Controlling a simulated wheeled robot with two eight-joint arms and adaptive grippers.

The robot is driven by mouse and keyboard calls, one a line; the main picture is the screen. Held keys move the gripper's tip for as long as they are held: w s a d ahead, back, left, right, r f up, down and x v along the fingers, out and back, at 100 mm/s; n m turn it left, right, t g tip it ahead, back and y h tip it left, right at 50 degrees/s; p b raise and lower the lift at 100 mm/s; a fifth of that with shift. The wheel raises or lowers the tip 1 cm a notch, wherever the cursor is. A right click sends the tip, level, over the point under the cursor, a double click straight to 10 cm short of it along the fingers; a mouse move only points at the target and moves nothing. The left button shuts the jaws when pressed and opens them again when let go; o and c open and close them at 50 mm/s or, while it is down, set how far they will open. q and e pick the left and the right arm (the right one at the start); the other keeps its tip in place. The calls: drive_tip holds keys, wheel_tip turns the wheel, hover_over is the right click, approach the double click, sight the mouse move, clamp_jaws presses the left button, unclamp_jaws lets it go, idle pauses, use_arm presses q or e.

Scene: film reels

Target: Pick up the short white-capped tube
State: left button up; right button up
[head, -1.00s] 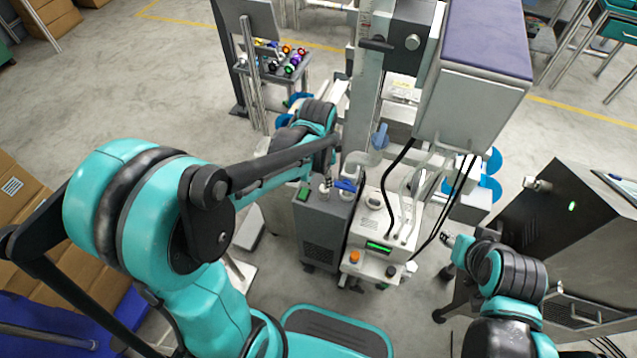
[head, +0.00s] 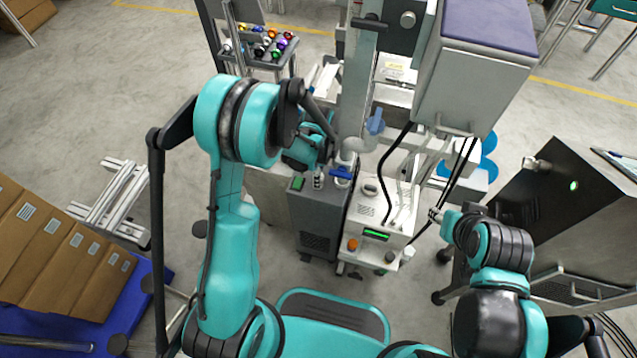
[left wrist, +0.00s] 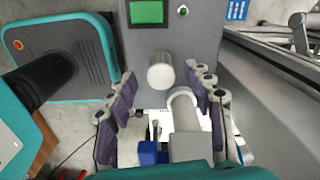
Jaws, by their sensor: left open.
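A short upright tube with a white cap (left wrist: 160,74) stands on the grey unit in the left wrist view. My left gripper (left wrist: 160,72) is open, with its dark padded fingers on either side of the cap and nothing held. Whether a finger touches the tube is unclear. A thicker pale pipe (left wrist: 184,112) stands beside the tube, also between the fingers. In the head view, my left forearm covers most of that gripper near the grey unit (head: 315,225). My right gripper (head: 438,215) is small beside the white machine; its jaws are unclear.
A blue part (left wrist: 150,153) sits close to the left gripper. The white machine (head: 378,215) with black cables adjoins the grey unit. A dark metal cabinet (head: 560,210) stands at right. A tray of coloured pieces (head: 262,48) is at the back.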

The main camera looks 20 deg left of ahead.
use_arm(q)
wheel_tip(320, 180, down, 2)
drive_tip(key=shift+r, duration=0.1)
clamp_jaws()
